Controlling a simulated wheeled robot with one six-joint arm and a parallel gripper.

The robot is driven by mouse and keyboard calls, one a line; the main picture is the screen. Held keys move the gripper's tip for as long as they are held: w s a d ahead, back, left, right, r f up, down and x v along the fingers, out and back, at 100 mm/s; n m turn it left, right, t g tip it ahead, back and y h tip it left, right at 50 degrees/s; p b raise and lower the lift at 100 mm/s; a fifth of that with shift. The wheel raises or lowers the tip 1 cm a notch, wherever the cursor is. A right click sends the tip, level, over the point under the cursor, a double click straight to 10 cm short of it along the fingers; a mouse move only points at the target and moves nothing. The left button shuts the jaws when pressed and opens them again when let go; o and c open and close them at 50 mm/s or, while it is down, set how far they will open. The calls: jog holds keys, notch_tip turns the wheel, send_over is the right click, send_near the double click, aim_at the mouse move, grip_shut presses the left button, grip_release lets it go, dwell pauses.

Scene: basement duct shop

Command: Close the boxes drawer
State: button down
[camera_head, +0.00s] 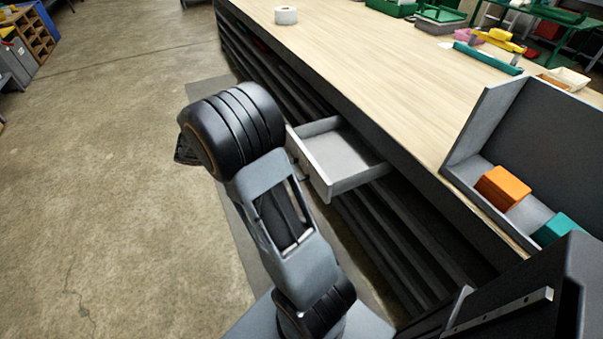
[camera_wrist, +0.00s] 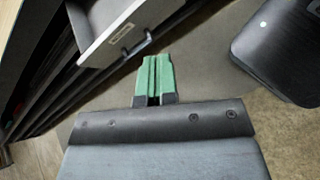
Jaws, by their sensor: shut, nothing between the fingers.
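The drawer (camera_head: 340,160) is pulled out from under the long workbench, and its light grey inside looks empty. In the wrist view the drawer front (camera_wrist: 110,28) carries a label plate and a dark bar handle (camera_wrist: 130,51). My gripper (camera_wrist: 154,62) has green fingers shut together with nothing between them. Its tips are close to the handle in the wrist view; I cannot tell whether they touch it.
The workbench top (camera_head: 390,70) holds a tape roll (camera_head: 285,15) and a grey open bin (camera_head: 520,212) with an orange box (camera_head: 502,188) and a teal box (camera_head: 556,229). Dark slatted shelving runs under the bench. The concrete floor (camera_head: 100,150) at left is clear.

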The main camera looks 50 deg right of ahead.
jog(key=w+d+f+n+g+h+b, duration=0.1)
jog(key=w+d+f+n+h+b, duration=0.25)
jog(key=f, duration=0.35)
jog(key=w+d+f+n+h+b, duration=0.2)
jog(key=w+d+f+h, duration=0.15)
jog(key=f, duration=0.45)
jog(key=b, duration=0.1)
send_near(308, 160)
jog(key=x, duration=0.7)
jog(key=shift+d, duration=0.35)
